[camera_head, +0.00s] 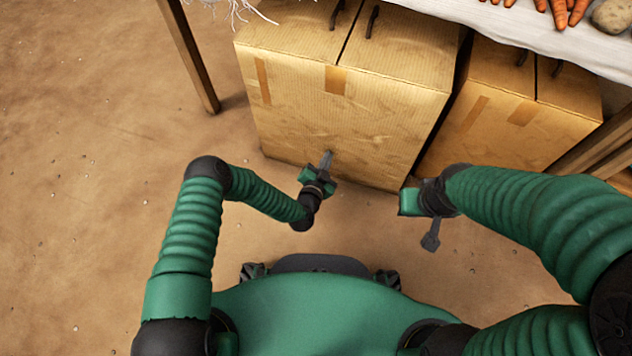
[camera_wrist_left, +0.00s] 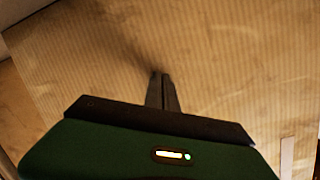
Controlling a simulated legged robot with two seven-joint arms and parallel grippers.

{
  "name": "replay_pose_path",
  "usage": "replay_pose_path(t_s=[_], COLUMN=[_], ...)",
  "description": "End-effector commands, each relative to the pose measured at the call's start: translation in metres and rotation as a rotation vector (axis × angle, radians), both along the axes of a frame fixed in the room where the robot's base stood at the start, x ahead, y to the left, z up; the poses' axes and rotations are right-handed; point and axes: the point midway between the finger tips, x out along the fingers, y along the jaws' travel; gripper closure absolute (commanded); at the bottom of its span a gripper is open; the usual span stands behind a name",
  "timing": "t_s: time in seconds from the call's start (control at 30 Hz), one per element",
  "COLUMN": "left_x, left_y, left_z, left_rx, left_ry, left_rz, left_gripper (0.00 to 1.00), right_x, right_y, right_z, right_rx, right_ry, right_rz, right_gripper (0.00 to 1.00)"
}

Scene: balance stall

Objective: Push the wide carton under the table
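The wide carton (camera_head: 335,112) is a large brown cardboard box standing on the dirt floor, its back part under the table (camera_head: 560,38) edge. Its front face fills most of the left wrist view (camera_wrist_left: 230,60). My left gripper (camera_head: 327,160) points at the lower middle of that face, with its tips at or very near the cardboard; I cannot tell whether they touch. In the left wrist view its fingers (camera_wrist_left: 162,90) are together with nothing between them. My right gripper (camera_head: 431,236) hangs in front of the carton's lower right corner, pointing down, and its finger opening is unclear.
A narrower carton (camera_head: 510,120) stands close on the right, with a thin gap between. A wooden table leg (camera_head: 190,55) stands left of the wide carton, and another (camera_head: 605,145) is at far right. Carrots (camera_head: 560,10) and a potato (camera_head: 613,15) lie on the tabletop. Floor at left is clear.

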Motion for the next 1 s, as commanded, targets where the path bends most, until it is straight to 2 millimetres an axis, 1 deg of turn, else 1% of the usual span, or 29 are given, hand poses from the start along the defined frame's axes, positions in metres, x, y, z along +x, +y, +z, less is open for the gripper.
replay_pose_path(t_s=[0.1, 0.47, 1.0], left_x=[0.011, 0.041, 0.085], left_y=[-0.003, -0.011, -0.022], left_z=[-0.001, -0.001, -0.002], left_rx=[0.000, -0.001, 0.000], left_ry=[-0.003, -0.005, -0.004], left_rz=[0.002, 0.002, 0.002], left_gripper=[1.00, 1.00, 1.00], right_x=[0.000, 0.000, 0.000], right_y=[0.000, 0.000, 0.000], right_z=[-0.006, -0.021, -0.049], right_rx=[0.000, 0.000, 0.000], right_ry=[0.000, 0.000, 0.000], right_rz=[0.000, 0.000, 0.000], right_gripper=[1.00, 1.00, 1.00])
